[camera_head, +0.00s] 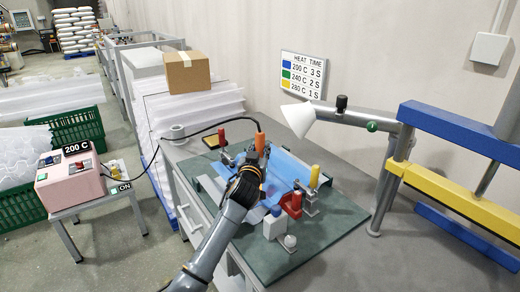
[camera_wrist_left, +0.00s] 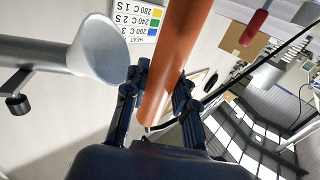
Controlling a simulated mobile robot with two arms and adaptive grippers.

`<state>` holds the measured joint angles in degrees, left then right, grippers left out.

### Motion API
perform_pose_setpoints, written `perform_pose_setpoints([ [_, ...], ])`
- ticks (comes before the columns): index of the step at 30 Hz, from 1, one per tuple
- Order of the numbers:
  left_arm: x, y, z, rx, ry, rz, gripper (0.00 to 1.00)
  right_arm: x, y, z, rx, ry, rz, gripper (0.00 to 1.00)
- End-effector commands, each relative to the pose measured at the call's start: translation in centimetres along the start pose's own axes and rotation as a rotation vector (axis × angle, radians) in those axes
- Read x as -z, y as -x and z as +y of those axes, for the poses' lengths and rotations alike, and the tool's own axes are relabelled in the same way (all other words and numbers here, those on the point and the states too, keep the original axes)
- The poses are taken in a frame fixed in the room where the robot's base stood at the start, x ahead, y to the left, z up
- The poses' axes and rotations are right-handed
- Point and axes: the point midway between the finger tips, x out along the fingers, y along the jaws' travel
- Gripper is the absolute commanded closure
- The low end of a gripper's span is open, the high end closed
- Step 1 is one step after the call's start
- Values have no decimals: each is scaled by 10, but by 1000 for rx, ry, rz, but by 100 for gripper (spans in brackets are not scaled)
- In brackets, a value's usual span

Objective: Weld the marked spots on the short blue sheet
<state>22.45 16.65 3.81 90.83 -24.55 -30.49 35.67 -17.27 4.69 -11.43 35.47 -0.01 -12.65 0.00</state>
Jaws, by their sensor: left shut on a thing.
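A blue sheet (camera_head: 284,163) lies on the dark green mat (camera_head: 338,217) on the workbench, partly hidden by my left arm. I cannot make out marked spots on it. My left gripper (camera_head: 254,163) is over the sheet, shut on an orange-handled welding tool (camera_head: 260,142). In the left wrist view the tool's orange handle (camera_wrist_left: 165,90) stands between the fingers; its tip is hidden. The wall chart (camera_head: 303,75) pairs blue with 200 C, 3 S. My right gripper is not in view.
A white fume hood (camera_head: 298,118) reaches over the bench's back. A black cable runs from the box towards the tool. Blue and yellow rails (camera_head: 462,195) stand at right.

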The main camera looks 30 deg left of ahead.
Motion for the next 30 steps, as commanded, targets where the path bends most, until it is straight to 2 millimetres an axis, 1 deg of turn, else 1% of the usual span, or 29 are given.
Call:
perform_pose_setpoints([
  [11, 1, 0, 0, -1, 1, 3, 100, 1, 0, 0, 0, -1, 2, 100],
  [30, -9, 0, 0, -1, 1, 2, 100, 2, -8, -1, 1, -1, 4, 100],
])
